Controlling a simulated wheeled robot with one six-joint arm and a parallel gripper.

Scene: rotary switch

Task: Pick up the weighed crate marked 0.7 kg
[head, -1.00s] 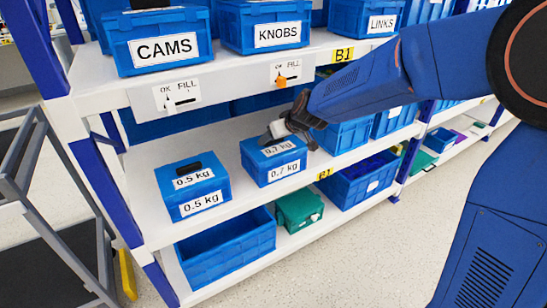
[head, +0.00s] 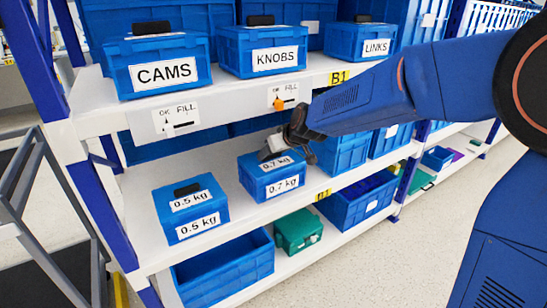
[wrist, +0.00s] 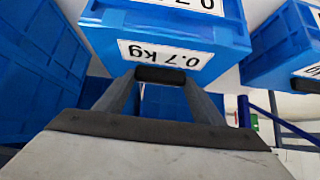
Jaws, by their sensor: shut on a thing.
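The blue crate marked 0.7 kg (head: 255,189) is at the middle shelf, to the right of the 0.5 kg crate. It looks level, and I cannot clearly see a gap under it. My gripper (head: 268,150) reaches in from the right over its top. In the wrist view the crate (wrist: 165,22) shows upside down with its 0.7 kg labels. There, my gripper's two fingers (wrist: 160,82) are closed at the two ends of its black handle (wrist: 160,75).
The blue 0.5 kg crate (head: 208,210) stands close on the left. The upper shelf edge (head: 222,97), with a small orange knob (head: 279,104), is above. More blue bins (head: 342,153) stand to the right. A grey cart frame (head: 50,190) is at the left.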

